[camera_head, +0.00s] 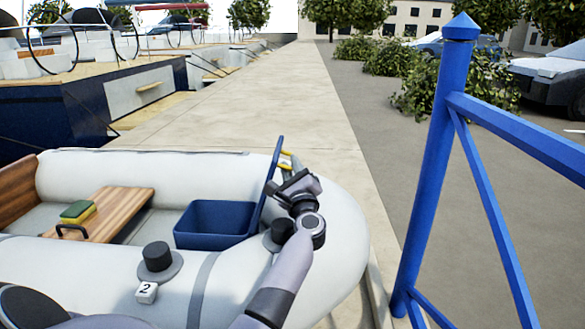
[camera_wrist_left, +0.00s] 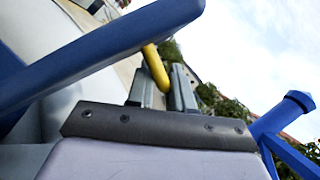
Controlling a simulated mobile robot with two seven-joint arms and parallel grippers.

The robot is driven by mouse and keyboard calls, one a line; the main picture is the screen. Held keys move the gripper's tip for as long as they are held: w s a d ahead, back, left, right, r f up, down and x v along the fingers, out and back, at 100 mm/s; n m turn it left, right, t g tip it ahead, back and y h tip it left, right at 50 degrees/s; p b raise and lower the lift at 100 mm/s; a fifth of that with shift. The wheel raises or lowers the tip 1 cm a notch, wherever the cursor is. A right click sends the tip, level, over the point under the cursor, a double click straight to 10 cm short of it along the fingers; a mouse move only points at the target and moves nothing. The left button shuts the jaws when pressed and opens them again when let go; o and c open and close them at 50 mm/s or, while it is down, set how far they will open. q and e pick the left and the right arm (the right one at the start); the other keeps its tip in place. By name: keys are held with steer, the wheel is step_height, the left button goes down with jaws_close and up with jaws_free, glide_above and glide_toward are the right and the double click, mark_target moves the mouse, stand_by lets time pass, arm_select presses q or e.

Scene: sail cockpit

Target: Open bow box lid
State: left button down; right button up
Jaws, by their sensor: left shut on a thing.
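The bow box (camera_head: 215,225) is a blue open-topped bin in the front of the grey inflatable boat. Its blue lid (camera_head: 270,180) stands up, nearly on edge, at the box's right side, so the box is open and its inside shows. A yellow handle (camera_head: 286,166) sticks out from the lid's far side. My left gripper (camera_head: 291,168) is at this handle, and its fingers are partly hidden by the wrist. In the left wrist view the yellow handle (camera_wrist_left: 155,67) runs between the fingers of the gripper (camera_wrist_left: 163,88), which is shut on it. The lid (camera_wrist_left: 100,55) crosses the upper left there.
A wooden seat (camera_head: 125,205) with a green and yellow sponge (camera_head: 77,211) lies left of the box. A black knob (camera_head: 157,256) and a white block marked 2 (camera_head: 147,293) sit on the near tube. A blue railing post (camera_head: 435,160) stands right of my arm.

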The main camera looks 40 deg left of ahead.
mark_target(281, 165)
arm_select(q)
steer(key=shift+s+a+r+n+g, duration=0.5)
steer(key=shift+s+a+r+n, duration=0.55)
steer(key=shift+a+r+n, duration=0.3)
arm_select(e)
steer(key=shift+a+r, duration=0.1)
steer(key=shift+r, duration=0.1)
arm_select(q)
steer(key=shift+d, duration=0.1)
steer(key=c, duration=1.2)
jaws_free()
steer(key=shift+o, duration=0.2)
steer(key=shift+f, duration=0.15)
arm_select(e)
steer(key=shift+f, duration=0.1)
arm_select(q)
steer(key=shift+d+f, duration=0.1)
arm_select(e)
steer(key=shift+s+f, duration=0.1)
arm_select(q)
steer(key=shift+s+d+f, duration=0.1)
steer(key=shift+d+f, duration=0.05)
steer(key=shift+d, duration=0.1)
steer(key=v, duration=0.6)
steer(key=shift+s+d+b, duration=0.2)
steer(key=shift+d+b, duration=0.05)
steer(key=shift+b, duration=0.1)
arm_select(e)
steer(key=shift+w+a+r, duration=0.2)
steer(key=shift+w, duration=0.1)
